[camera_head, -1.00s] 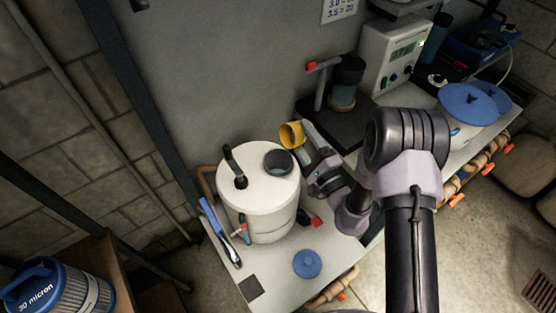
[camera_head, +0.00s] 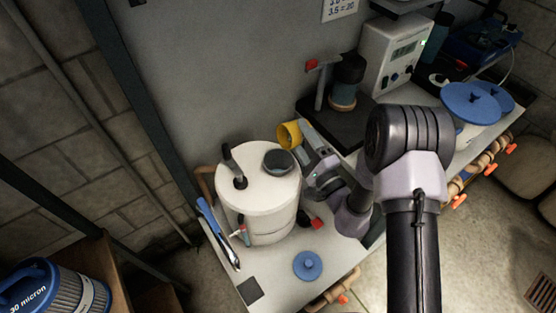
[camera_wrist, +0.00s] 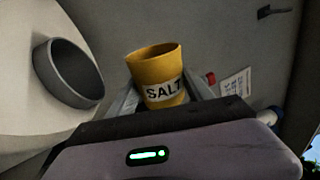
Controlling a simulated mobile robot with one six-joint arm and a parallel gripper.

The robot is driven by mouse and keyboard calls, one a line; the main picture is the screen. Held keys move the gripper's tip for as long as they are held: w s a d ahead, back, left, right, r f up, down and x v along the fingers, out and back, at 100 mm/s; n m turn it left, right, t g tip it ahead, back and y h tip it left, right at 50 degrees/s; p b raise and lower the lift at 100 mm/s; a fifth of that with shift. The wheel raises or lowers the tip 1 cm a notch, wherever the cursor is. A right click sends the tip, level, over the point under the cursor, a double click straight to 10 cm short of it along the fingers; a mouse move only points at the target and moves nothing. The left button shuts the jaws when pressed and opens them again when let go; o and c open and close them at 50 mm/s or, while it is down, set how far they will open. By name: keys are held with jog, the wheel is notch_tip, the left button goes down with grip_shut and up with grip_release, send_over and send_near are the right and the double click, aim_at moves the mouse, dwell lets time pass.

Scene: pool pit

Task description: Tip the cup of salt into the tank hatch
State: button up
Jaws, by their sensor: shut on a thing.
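A yellow cup labelled SALT (camera_wrist: 158,78) is held between the fingers of my gripper (camera_head: 303,139), which is shut on it. In the head view the yellow cup (camera_head: 288,134) is tilted, just right of and above the tank hatch. The white tank (camera_head: 258,198) stands on the bench. Its hatch (camera_head: 278,161) is a round dark-rimmed opening on the top, uncovered. In the wrist view the hatch ring (camera_wrist: 68,73) is left of the cup, apart from it. The salt inside the cup cannot be seen.
A blue lid (camera_head: 307,265) lies on the bench before the tank. A black stirrer-like handle (camera_head: 236,171) rises from the tank top. A blue-handled tool (camera_head: 215,228) is at the left edge. Blue-lidded tubs (camera_head: 470,103) and a meter box (camera_head: 395,52) stand right.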

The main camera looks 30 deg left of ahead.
jog(key=shift+s+a+f+n+b, duration=0.2)
jog(key=shift+n+b, duration=0.4)
jog(key=shift+b, duration=0.4)
jog(key=shift+s+d+f+n+b, duration=0.1)
jog(key=shift+f+n+b, duration=0.15)
jog(key=shift+n+b, duration=0.55)
jog(key=shift+s+a+r+n+g+y+b, duration=0.2)
jog(key=shift+r+n+g+y+b, duration=0.15)
jog(key=shift+n+b, duration=0.8)
jog(key=shift+s+a+r+n+g+y+b, duration=0.1)
jog(key=shift+s+r+n+g+y+b, duration=0.35)
jog(key=shift+b, duration=1.1)
dwell(1.3)
jog(key=shift+f+n+b, duration=0.45)
jog(key=shift+n+b, duration=0.45)
jog(key=shift+b, duration=0.15)
dwell(0.3)
